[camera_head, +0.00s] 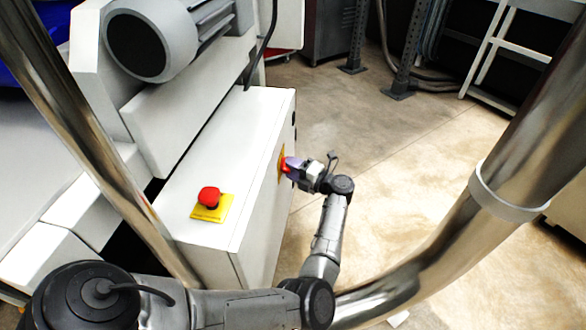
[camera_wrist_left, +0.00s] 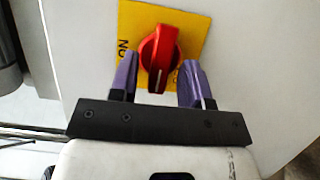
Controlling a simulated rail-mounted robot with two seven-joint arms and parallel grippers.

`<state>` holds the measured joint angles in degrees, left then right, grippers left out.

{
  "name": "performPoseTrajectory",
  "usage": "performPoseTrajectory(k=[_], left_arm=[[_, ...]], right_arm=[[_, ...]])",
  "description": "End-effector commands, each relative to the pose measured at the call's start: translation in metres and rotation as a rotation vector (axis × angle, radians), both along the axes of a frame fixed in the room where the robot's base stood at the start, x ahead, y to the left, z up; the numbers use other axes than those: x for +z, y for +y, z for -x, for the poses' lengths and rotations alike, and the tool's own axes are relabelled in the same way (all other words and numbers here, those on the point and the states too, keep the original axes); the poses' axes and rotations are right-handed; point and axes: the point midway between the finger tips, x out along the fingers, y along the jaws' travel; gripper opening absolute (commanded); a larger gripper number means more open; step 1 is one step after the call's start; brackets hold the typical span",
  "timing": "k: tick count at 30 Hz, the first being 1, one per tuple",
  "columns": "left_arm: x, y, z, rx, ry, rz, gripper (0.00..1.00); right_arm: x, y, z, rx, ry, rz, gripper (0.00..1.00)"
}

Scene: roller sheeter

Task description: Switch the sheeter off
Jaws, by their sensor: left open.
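The sheeter (camera_head: 228,130) is a large white machine on the left in the head view. Its red rotary switch (camera_wrist_left: 158,55) sits on a yellow plate (camera_wrist_left: 193,24) with dark lettering, partly hidden, on the cabinet's side face. In the head view a bit of the red switch (camera_head: 285,168) shows at my gripper's tip. My left gripper (camera_wrist_left: 158,82) is open, its two purple fingers on either side of the switch's lower end. Gaps show between the fingers and the switch; contact is unclear. My right gripper is not in view.
A red mushroom button (camera_head: 209,196) on a yellow base is on the cabinet top. Polished metal tubes cross the head view at left and right. The floor (camera_head: 400,170) right of the cabinet is clear. A white ladder-like frame (camera_head: 487,62) stands at the back right.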

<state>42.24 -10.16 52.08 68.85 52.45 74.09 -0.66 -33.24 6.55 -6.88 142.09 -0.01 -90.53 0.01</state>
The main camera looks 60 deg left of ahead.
Motion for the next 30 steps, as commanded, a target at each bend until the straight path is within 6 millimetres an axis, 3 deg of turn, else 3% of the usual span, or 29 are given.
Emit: performPoseTrajectory(k=[8, 21, 30], left_arm=[[0.002, -0.011, -0.006, -0.002, 0.000, 0.001, 0.44], [0.001, -0.086, -0.042, -0.003, 0.001, 0.001, 0.44], [-0.001, -0.118, -0.056, -0.001, 0.000, 0.001, 0.44]], right_arm=[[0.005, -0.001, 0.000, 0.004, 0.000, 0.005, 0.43], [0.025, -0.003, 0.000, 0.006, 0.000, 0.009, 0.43], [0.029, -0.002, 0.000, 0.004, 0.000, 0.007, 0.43]])
